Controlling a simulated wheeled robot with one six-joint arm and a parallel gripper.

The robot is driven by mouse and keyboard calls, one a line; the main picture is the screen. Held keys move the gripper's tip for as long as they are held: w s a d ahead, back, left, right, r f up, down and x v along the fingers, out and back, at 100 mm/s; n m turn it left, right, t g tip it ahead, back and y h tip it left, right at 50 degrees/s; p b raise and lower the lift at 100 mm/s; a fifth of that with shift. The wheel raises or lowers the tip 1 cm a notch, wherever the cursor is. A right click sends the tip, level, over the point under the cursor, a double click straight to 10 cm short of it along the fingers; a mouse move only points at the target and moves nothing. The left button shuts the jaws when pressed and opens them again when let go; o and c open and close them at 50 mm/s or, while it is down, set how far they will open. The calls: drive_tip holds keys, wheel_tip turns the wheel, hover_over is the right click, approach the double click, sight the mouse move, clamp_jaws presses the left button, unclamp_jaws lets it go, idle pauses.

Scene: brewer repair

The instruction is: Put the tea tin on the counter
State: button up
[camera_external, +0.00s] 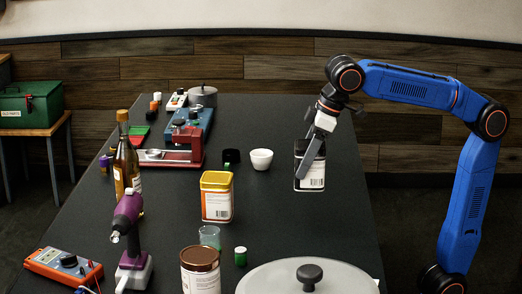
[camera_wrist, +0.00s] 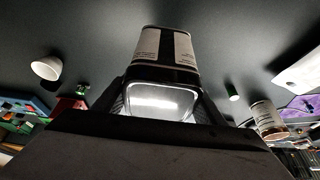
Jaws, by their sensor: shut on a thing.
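A black tin with a white label (camera_external: 312,178), which I take to be the tea tin, is upright at the right side of the dark counter (camera_external: 275,200). My gripper (camera_external: 310,150) reaches down to it from the upper right and is shut on it. In the wrist view the tin (camera_wrist: 166,48) sits between the two fingers, with its shiny metal end (camera_wrist: 160,103) nearest the camera. The tin's lower edge looks at or very near the counter top; I cannot tell whether it touches.
A white cup (camera_external: 262,159) and a yellow tin (camera_external: 217,196) stand left of the held tin.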

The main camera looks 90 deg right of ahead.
drive_tip(key=shift+r, duration=0.45)
drive_tip(key=shift+d, duration=0.2)
drive_tip(key=s+d+m+g+h, duration=0.2)
drive_tip(key=d+m, duration=0.7)
drive_tip(key=d, duration=2.5)
drive_tip(key=shift+t+h, duration=0.3)
drive_tip(key=shift+h, duration=0.3)
drive_tip(key=shift+s+f, duration=0.2)
drive_tip(key=shift+f, duration=4.7)
drive_tip(key=shift+f, duration=0.1)
drive_tip(key=o, duration=1.2)
